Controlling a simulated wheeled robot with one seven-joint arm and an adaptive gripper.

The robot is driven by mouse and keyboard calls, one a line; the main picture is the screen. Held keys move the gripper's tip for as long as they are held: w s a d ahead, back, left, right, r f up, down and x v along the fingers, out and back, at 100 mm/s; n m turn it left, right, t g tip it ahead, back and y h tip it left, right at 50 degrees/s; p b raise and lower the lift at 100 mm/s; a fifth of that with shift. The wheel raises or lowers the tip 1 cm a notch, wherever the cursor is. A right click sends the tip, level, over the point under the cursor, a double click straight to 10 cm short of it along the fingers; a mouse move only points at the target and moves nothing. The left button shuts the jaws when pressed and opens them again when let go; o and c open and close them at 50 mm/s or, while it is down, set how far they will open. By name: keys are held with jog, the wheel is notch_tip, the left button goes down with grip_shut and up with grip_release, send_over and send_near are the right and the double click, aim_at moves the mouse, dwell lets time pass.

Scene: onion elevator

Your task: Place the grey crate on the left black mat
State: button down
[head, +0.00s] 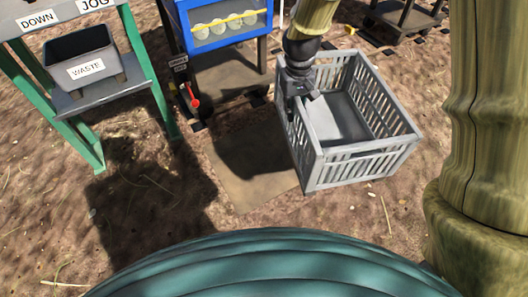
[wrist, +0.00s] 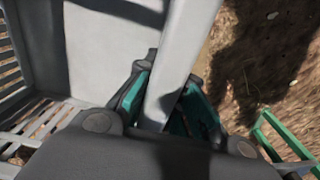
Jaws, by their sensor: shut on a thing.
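The grey slatted crate (head: 318,172) is upright and open-topped at the right of centre in the head view. My gripper (head: 299,88) is shut on the rim of its left wall. In the wrist view, the teal-padded fingers (wrist: 168,95) sit on both sides of the crate's pale grey wall (wrist: 188,40). The crate seems to hang above the ground, with its shadow off to the left. A flat brownish panel (head: 228,183) lies on the ground left of and partly under it. No mat shows clearly as black, so I cannot tell which is the left mat.
A green-legged stand (head: 152,80) holds a dark waste bin (head: 84,57) at upper left. A blue machine (head: 222,20) with pale round things behind a window stands at upper centre. A red-handled lever (head: 193,98) is beside it. Bare ground (head: 140,185) lies at lower left.

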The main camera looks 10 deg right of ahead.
jog(key=s+d+f+n, duration=0.1)
jog(key=f+n, duration=0.2)
jog(key=f, duration=0.1)
jog(key=s+d+f+n, duration=0.1)
jog(key=f+n, duration=0.2)
jog(key=f, duration=0.1)
jog(key=s+f+n, duration=0.1)
jog(key=f+n, duration=0.3)
jog(key=f, duration=0.1)
jog(key=shift+s+d+f, duration=0.1)
jog(key=shift+s+d, duration=0.1)
jog(key=shift+d, duration=0.2)
jog(key=s+d+f+n, duration=0.1)
jog(key=s+f+n, duration=0.7)
jog(key=f+n, duration=0.35)
jog(key=w+a+f+b, duration=0.1)
jog(key=w+b, duration=0.3)
jog(key=w, duration=0.4)
jog(key=w+a+f+b, duration=0.1)
jog(key=w+f+b, duration=0.3)
jog(key=w, duration=0.4)
jog(key=shift+a, duration=0.35)
jog(key=shift+s+f, duration=0.1)
jog(key=shift+f, duration=0.05)
jog(key=c, duration=2)
grip_release()
jog(key=shift+f, duration=0.1)
jog(key=o, duration=0.5)
